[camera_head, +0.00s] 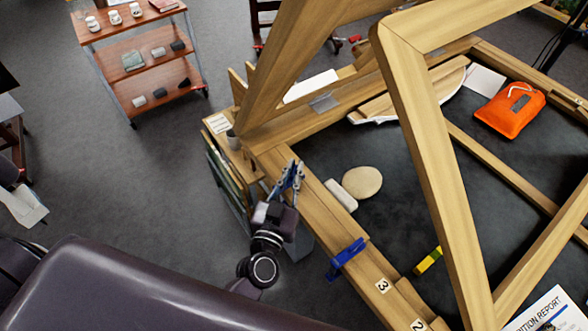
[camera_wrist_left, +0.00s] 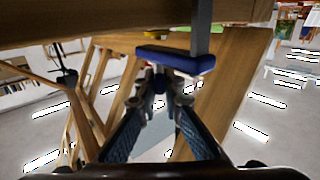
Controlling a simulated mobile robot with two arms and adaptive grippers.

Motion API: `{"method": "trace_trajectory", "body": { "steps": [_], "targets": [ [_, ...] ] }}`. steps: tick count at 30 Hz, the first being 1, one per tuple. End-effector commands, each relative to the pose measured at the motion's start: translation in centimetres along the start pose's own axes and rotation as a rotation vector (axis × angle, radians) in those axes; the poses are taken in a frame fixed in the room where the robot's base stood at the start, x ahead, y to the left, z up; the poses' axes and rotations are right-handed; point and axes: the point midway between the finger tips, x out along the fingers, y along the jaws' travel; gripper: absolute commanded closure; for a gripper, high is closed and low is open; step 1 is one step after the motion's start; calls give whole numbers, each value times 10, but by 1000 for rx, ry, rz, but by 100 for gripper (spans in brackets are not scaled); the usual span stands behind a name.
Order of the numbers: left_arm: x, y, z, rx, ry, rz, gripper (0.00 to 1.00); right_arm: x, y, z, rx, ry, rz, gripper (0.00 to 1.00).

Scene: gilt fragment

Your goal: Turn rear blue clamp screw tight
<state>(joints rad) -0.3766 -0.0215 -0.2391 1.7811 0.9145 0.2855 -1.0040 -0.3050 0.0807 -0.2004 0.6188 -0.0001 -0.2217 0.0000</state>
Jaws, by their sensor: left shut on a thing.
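My left gripper (camera_head: 291,173) is at the outer edge of the wooden frame (camera_head: 320,210), near its rear left corner. In the left wrist view the rear blue clamp (camera_wrist_left: 180,60) shows a blue jaw on a grey bar (camera_wrist_left: 201,25) beside the wood. My left gripper (camera_wrist_left: 160,95) is shut on the clamp's screw below that jaw. The fingers hide most of the screw, and how tight it is cannot be seen. Another blue clamp (camera_head: 347,258) sits on the same rail, nearer the front. My right gripper is not in view.
Tall wooden beams (camera_head: 420,130) rise over the frame. A shelf cart (camera_head: 140,62) stands back left. The floor left of the gripper is open.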

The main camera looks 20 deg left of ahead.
Motion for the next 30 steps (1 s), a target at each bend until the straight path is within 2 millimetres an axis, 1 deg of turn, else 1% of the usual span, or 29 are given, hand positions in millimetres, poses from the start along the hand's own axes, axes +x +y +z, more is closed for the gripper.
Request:
{"method": "trace_trajectory", "body": {
  "steps": [5, 11, 21, 30],
  "targets": [
    [0, 0, 1, 4, 0, 57, 100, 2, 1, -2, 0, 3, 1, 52],
    [0, 0, 2, 8, 1, 174, 100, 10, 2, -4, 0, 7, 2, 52],
    [0, 0, 5, 9, 1, 381, 100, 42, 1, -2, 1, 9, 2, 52],
    [0, 0, 4, 6, -1, 499, 100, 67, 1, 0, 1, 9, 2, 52]
  ]
}}
